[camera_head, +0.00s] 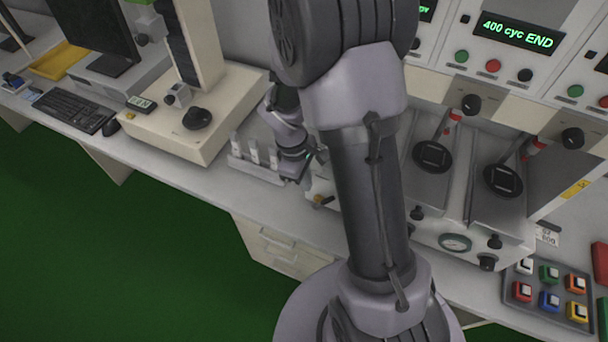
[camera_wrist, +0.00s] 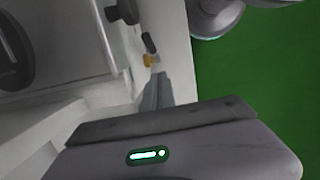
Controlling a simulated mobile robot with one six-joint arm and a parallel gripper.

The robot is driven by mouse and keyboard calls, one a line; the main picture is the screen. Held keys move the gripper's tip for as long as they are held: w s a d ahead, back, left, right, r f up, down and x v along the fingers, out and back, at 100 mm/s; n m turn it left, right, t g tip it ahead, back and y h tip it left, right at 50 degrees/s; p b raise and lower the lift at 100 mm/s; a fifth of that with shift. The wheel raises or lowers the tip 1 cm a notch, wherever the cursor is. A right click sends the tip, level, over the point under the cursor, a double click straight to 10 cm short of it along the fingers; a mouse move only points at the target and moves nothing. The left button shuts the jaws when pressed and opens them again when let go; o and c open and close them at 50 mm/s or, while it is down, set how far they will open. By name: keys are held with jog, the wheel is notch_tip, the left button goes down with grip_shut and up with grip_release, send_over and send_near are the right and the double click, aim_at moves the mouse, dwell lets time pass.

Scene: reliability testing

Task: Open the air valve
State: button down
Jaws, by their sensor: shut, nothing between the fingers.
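The air valve is a small brass-coloured fitting (camera_head: 320,200) low on the front of the test machine, left of my arm's thick link in the head view. The wrist view shows it as an orange-yellow body (camera_wrist: 150,60) with a dark handle (camera_wrist: 149,42) beside it. My gripper (camera_wrist: 158,78) is shut and empty. Its fingertips point at the valve and appear just short of it; I cannot tell whether they touch. In the head view my wrist is beside the machine's left end, and my arm hides the fingertips and part of the machine front.
A small rack with white pieces (camera_head: 254,152) stands left of my wrist. A tray of coloured blocks (camera_head: 548,292) lies at the right. Green floor (camera_head: 120,250) is open before the bench.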

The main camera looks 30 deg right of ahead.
jog(key=d+f, duration=0.1)
jog(key=s+d+f+b, duration=0.1)
jog(key=s+d+f, duration=0.1)
jog(key=shift+s+f+b, duration=0.25)
jog(key=shift+f+b, duration=0.05)
jog(key=shift+f, duration=0.05)
jog(key=shift+s+d+y+p, duration=0.15)
jog(key=shift+s+y+p, duration=0.15)
jog(key=shift+p, duration=0.1)
jog(key=shift+s+d+t+p, duration=0.3)
jog(key=shift+d+t+p, duration=0.1)
jog(key=shift+t, duration=0.2)
jog(key=shift+f, duration=0.1)
jog(key=shift+a, duration=0.1)
